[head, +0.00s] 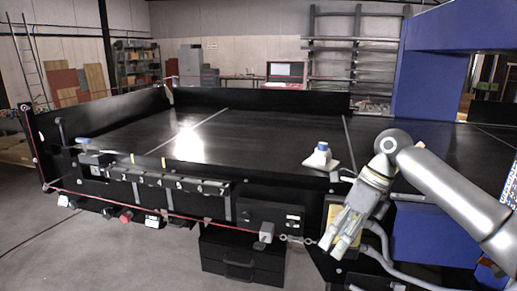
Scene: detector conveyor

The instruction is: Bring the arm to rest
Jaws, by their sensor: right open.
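My right arm comes in from the right edge in the head view. My right gripper (342,240) points down and to the left in front of the conveyor's front side. Its fingers are apart and nothing shows between them. A yellowish panel behind it is partly hidden by the gripper. My left gripper is not in view.
The black conveyor (262,130) has a low rear wall. A white object with a blue top (321,157) stands near its front edge. A blue housing (435,82) rises at the right. A black drawer box (242,254) is below. Grey floor (110,262) is clear at lower left.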

